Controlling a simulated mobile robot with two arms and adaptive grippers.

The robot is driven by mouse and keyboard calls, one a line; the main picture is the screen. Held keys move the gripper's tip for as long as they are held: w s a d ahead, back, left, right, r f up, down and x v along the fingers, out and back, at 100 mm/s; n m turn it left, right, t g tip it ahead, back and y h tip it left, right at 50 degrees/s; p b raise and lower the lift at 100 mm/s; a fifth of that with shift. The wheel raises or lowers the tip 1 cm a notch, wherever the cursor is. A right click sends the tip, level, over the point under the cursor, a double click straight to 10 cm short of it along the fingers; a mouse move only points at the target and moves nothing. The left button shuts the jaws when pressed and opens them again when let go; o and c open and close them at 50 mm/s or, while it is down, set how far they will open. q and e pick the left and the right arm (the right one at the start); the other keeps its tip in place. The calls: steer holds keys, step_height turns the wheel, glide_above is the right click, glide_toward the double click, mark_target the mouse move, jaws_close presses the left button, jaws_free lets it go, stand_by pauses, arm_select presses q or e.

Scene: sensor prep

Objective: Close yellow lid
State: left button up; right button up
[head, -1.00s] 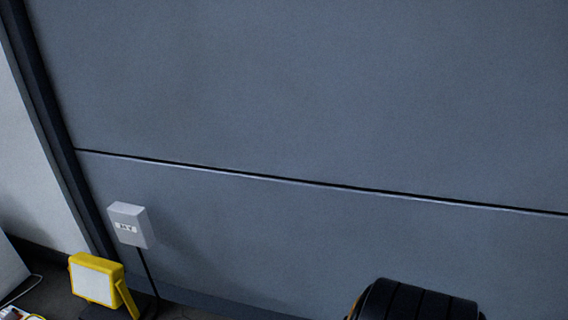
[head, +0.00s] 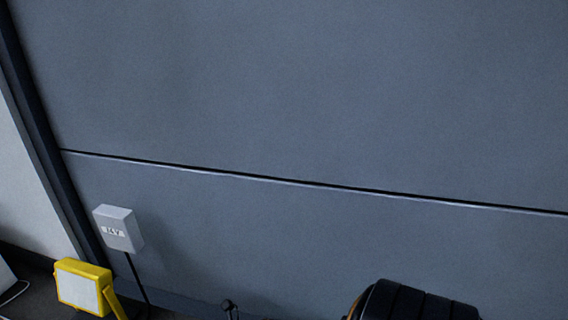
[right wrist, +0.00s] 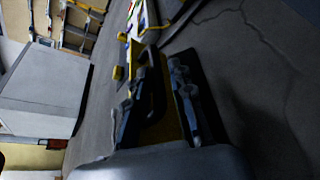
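No yellow lid can be made out in the head view. In the right wrist view my right gripper (right wrist: 160,82) reaches away from the camera, its two dark fingers apart. A dark loop-like shape and a yellow surface (right wrist: 171,122) show between and beyond the fingers. I cannot tell whether this yellow surface is the lid, or whether the fingers touch it. Small yellow blocks (right wrist: 118,72) lie just left of the fingers. My left gripper is in neither current view.
In the head view a yellow work lamp (head: 82,287) stands at the lower left below a grey wall box (head: 118,229) with a cable. A large grey wall (head: 320,110) fills the view. The wrist view shows a pale grey box (right wrist: 45,90) and bare cracked floor (right wrist: 265,70).

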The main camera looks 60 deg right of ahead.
steer(key=f+m+b, duration=0.1)
steer(key=d+f+m+y+b, duration=0.1)
steer(key=b, duration=0.1)
steer(key=shift+w+d+f, duration=0.1)
steer(key=shift+w+d, duration=0.15)
steer(key=shift+w, duration=0.05)
steer(key=s+d+r+m+h+p, duration=0.3)
steer(key=s+r+m+p, duration=0.25)
steer(key=p, duration=0.65)
steer(key=s+d+r+m+h+p, duration=0.2)
steer(key=s+d+r+m+p, duration=0.4)
steer(key=p, duration=0.6)
steer(key=s+a+r+m+g+h+p, duration=0.1)
steer(key=s+m+p, duration=0.4)
steer(key=p, duration=0.5)
steer(key=s+a+r+m+g+h+p, duration=0.2)
steer(key=s+a+m+g+p, duration=0.1)
steer(key=s+m+p, duration=0.3)
steer(key=s+g+p, duration=0.1)
steer(key=s+p, duration=0.1)
steer(key=p, duration=0.1)
steer(key=shift+r+h+p, duration=0.15)
steer(key=shift+h+p, duration=0.15)
steer(key=shift+p, duration=0.1)
